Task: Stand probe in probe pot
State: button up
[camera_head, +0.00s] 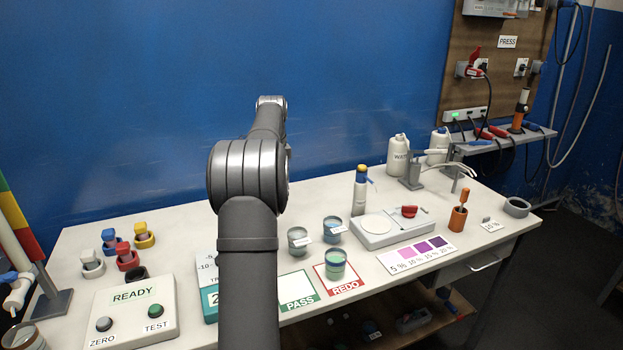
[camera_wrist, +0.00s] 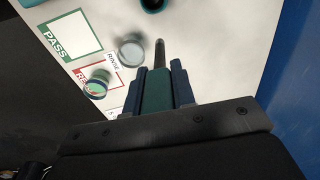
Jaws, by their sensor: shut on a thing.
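My gripper (camera_wrist: 158,76) shows in the wrist view, its two dark blue fingers closed on the probe (camera_wrist: 157,93). The probe has a dark green handle and a thin grey tip. The tip points away from the gripper, toward the top of that picture, over the white table. A dark teal round pot (camera_wrist: 152,5), which looks like the probe pot, is cut off by the top edge, beyond the tip and apart from it. In the head view my arm hides the gripper, the probe and that pot.
A clear cup (camera_wrist: 130,48) with a RINSE label is just left of the probe tip. A green-filled cup (camera_head: 336,264) is on the REDO card. A grey cup (camera_head: 299,241) and a blue cup (camera_head: 332,229) are close by. A READY box (camera_head: 135,312) is left of my arm.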

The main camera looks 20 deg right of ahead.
jog(key=a, duration=0.6)
notch_tip(320, 180, down, 12)
jog(key=w, duration=0.1)
jog(key=shift+d+r, duration=0.2)
jog(key=shift+d, duration=0.1)
dwell(0.6)
jog(key=shift+w, duration=0.1)
jog(key=o, duration=1.1)
jog(key=shift+c, duration=0.2)
notch_tip(320, 180, up, 17)
jog(key=s, duration=0.2)
jog(key=shift+r, duration=0.15)
